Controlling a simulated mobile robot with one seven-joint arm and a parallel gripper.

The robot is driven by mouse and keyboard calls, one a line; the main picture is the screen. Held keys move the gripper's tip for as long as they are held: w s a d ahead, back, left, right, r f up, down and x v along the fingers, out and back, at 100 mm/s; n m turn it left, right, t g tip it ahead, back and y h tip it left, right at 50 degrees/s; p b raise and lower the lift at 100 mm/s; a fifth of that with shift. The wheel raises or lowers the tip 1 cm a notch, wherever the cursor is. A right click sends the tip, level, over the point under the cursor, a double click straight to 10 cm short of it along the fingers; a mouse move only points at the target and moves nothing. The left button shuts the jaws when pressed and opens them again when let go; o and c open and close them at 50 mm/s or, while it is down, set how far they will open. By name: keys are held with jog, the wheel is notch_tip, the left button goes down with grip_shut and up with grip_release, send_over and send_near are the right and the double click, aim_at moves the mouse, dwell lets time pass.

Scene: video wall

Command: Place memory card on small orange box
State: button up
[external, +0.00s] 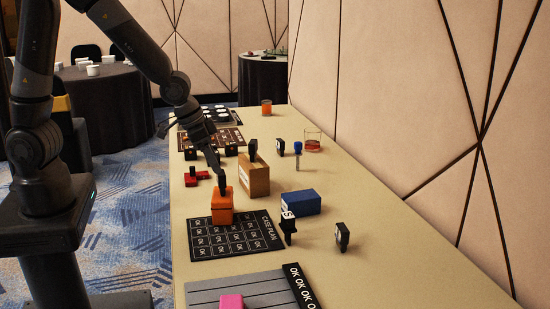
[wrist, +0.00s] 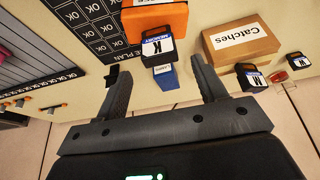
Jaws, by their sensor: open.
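The small orange box (external: 222,207) stands on the near table half, at the back edge of the black mat; it also shows in the wrist view (wrist: 160,22). A black memory card (wrist: 157,46) with a white and blue label overlaps the box's lower edge in the wrist view. I cannot tell whether it rests on the box. In the external view my gripper (external: 217,172) reaches down over the box and hides part of its top. In the wrist view my gripper (wrist: 163,90) is open, its fingers spread either side of the card with gaps.
A wooden box labelled Catches (external: 254,178) stands behind the orange box, with a dark block (external: 252,148) at its top. A blue box (external: 301,203), a black stand (external: 288,226) and a black card-like block (external: 342,237) stand to the right. The table's right front is clear.

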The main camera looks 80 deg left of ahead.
jog(key=s+a+r, duration=0.1)
jog(key=s+r, duration=0.8)
jog(key=s, duration=0.2)
jog(key=s+a+r+t, duration=0.1)
jog(key=s+a+r, duration=0.1)
jog(key=s+r, duration=0.8)
jog(key=shift+s+a+r, duration=0.15)
jog(key=shift+s+a, duration=0.1)
jog(key=shift+s, duration=0.25)
jog(key=shift+o, duration=0.2)
